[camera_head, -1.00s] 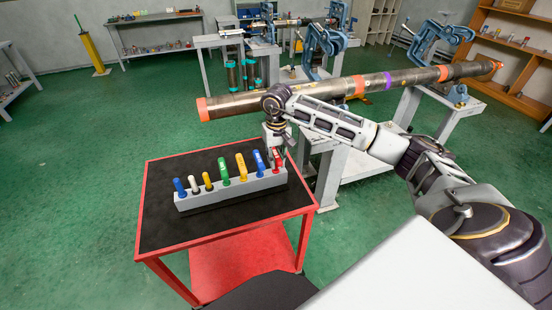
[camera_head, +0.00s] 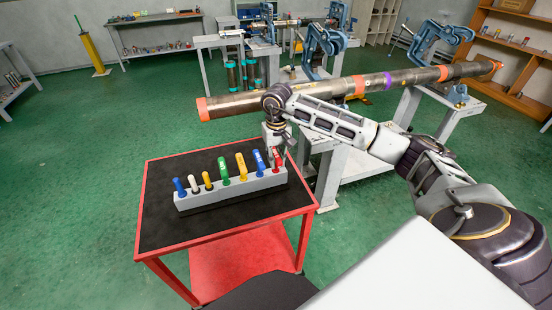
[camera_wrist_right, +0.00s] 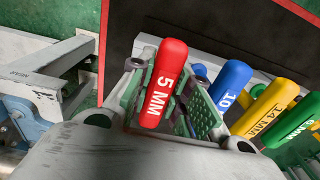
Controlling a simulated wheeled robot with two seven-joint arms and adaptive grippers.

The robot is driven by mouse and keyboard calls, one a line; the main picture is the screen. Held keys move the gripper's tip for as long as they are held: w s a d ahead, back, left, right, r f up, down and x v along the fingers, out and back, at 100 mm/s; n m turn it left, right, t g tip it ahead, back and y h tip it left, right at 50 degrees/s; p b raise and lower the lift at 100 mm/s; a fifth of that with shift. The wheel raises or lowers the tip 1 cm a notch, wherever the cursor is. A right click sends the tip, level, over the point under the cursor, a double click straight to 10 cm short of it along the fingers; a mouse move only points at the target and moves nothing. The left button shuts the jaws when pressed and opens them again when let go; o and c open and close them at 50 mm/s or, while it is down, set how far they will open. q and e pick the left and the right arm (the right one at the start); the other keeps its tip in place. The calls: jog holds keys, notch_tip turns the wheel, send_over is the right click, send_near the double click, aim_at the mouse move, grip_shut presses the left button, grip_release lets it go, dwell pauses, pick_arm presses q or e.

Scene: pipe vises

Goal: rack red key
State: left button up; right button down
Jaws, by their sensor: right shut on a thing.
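The red key (camera_head: 276,158), marked 5 MM, stands upright at the right end of the grey rack (camera_head: 232,194) on the red cart. In the right wrist view the red key (camera_wrist_right: 164,82) sits between the finger pads of my right gripper (camera_wrist_right: 165,108). My right gripper (camera_head: 274,152) reaches down from above at the rack's right end and is shut on the red key. The key's lower end is hidden, so I cannot tell how deep it sits in the rack. My left gripper is not in view.
Blue (camera_head: 259,161), yellow (camera_head: 241,166), green (camera_head: 224,171) and several smaller keys stand in the rack to the left. The cart's black top (camera_head: 165,222) is clear in front. A long pipe (camera_head: 330,90) lies in blue vises just behind the arm.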

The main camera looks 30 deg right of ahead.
jog(key=shift+s+f, duration=0.15)
jog(key=shift+f, duration=0.1)
dwell(0.6)
jog(key=c, duration=1.3)
grip_release()
jog(key=shift+o, duration=0.2)
jog(key=shift+r, duration=0.1)
jog(key=shift+r, duration=0.1)
jog(key=shift+r, duration=5.9)
